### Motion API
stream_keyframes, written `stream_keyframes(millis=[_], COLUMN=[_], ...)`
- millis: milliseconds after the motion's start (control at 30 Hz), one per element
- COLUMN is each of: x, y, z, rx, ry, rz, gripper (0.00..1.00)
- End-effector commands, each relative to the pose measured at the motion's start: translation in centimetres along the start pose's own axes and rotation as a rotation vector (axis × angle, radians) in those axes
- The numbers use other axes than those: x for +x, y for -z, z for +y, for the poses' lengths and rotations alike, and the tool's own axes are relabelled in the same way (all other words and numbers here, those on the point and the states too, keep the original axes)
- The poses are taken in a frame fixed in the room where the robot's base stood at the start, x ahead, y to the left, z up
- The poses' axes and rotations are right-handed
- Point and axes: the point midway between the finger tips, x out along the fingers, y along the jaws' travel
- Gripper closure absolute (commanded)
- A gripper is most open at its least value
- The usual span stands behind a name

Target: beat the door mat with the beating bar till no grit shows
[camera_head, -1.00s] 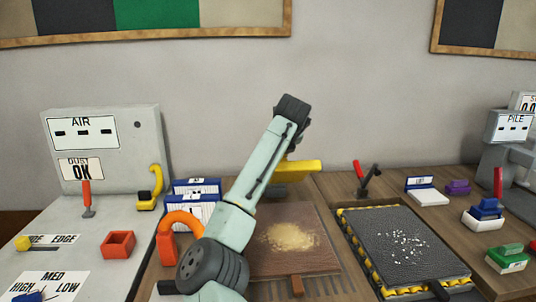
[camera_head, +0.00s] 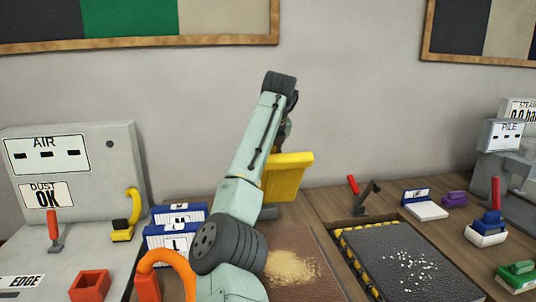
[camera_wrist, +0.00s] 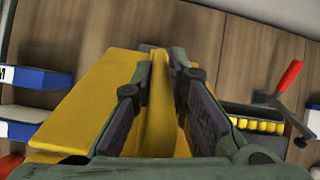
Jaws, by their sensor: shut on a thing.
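My gripper (camera_wrist: 160,75) is shut on a yellow tool (camera_wrist: 160,115), which looks like the beating bar; its broad flat part spreads to the left in the wrist view. In the head view the yellow tool (camera_head: 288,176) is raised behind my arm, which hides my jaws. A brown mat (camera_head: 325,284) lies below, with a heap of tan grit (camera_head: 290,267) on it; my arm covers its left part. To its right a dark grey mat (camera_head: 385,245) bears scattered white specks (camera_head: 426,266). I cannot tell for certain which one is the door mat.
The dark mat lies in a tray with yellow rollers (camera_head: 352,262). A red-handled clamp (camera_head: 362,195) stands behind it. Blue-and-white boxes (camera_head: 172,238) and an orange hoop (camera_head: 165,262) are left of my arm. A grey AIR panel (camera_head: 75,165) reads DUST OK.

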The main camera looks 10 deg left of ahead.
Motion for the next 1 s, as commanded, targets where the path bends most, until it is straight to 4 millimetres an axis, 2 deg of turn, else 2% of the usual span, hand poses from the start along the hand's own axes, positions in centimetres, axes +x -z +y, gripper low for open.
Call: stream_keyframes(millis=[367, 400, 667, 1000], x=[-0.27, -0.27, -0.2, -0.19], y=[-0.23, -0.23, -0.16, -0.05], z=[-0.19, -0.19, -0.17, -0.06], rx=[0.001, 0.001, 0.001, 0.001], ry=[0.005, 0.005, 0.004, 0.001], rz=[-0.008, -0.008, -0.006, -0.001], gripper=[1.0, 0.84, 0.67, 0.65])
